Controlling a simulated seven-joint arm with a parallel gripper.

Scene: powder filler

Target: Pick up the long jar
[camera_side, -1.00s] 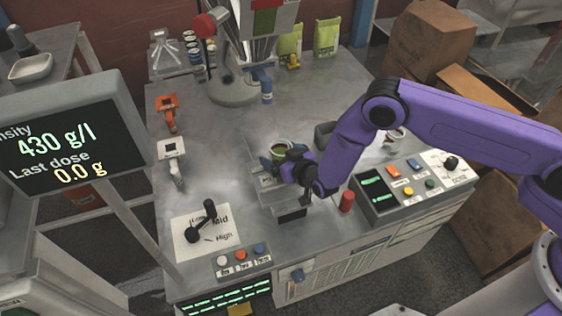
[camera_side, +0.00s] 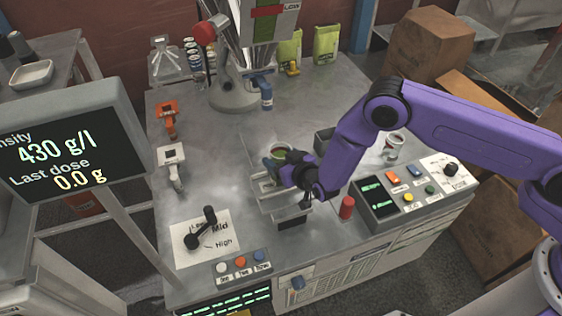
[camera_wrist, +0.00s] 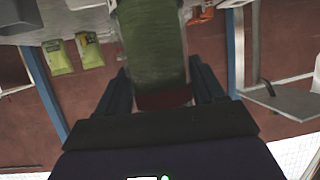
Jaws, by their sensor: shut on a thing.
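A green jar (camera_side: 279,150) with a dark reddish inside shows in the side view, near the middle of the bench, with its mouth up. My gripper (camera_side: 279,169) is shut on its side, with the fingers covering much of its lower part. In the wrist view the jar (camera_wrist: 153,45) is a long green cylinder with a dark red end, between the two dark fingers of my gripper (camera_wrist: 162,92). The jar is above the grey metal stand (camera_side: 286,203) at the middle of the bench. I cannot tell whether its base touches anything.
A clear beaker (camera_side: 393,146) stands right, behind the button panel (camera_side: 408,192). The filler spout (camera_side: 265,92) is at the back.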

